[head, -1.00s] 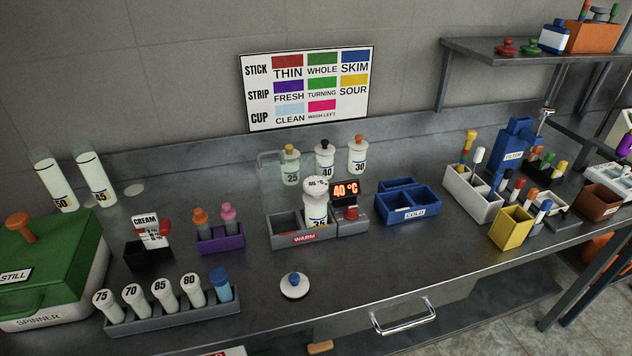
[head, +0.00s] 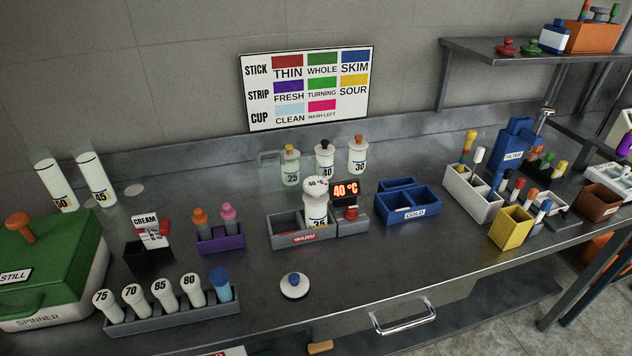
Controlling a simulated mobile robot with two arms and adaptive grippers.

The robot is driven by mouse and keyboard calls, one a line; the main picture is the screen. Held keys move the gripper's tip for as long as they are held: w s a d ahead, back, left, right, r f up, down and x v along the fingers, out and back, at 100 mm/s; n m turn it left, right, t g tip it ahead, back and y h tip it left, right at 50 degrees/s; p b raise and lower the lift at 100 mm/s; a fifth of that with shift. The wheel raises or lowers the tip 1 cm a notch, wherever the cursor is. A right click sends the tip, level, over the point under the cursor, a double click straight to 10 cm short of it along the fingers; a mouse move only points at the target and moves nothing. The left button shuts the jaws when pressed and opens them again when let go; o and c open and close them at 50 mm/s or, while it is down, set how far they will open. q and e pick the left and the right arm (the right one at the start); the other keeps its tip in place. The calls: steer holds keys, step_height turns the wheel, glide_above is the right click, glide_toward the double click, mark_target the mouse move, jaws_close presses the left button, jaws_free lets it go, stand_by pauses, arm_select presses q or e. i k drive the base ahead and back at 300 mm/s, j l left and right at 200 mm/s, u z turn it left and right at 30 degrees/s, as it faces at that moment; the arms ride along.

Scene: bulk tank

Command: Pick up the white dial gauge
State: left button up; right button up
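A separate round white piece with a blue knob (head: 294,286) lies alone on the counter in front of the tray. Neither of my grippers is in view.
Beside the WARM tray (head: 286,240) stand a red-lit "40 °C" display (head: 346,190) and a blue COLD box (head: 408,213). A purple holder (head: 221,241) and a grey rack of tubes (head: 172,321) stand left. The counter front, right of the blue-knobbed piece, is clear.

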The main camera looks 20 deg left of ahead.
mark_target(315, 187)
steer(key=k+j+u, duration=0.25)
steer(key=j, duration=0.55)
steer(key=j+u, duration=0.25)
steer(key=j, duration=0.6)
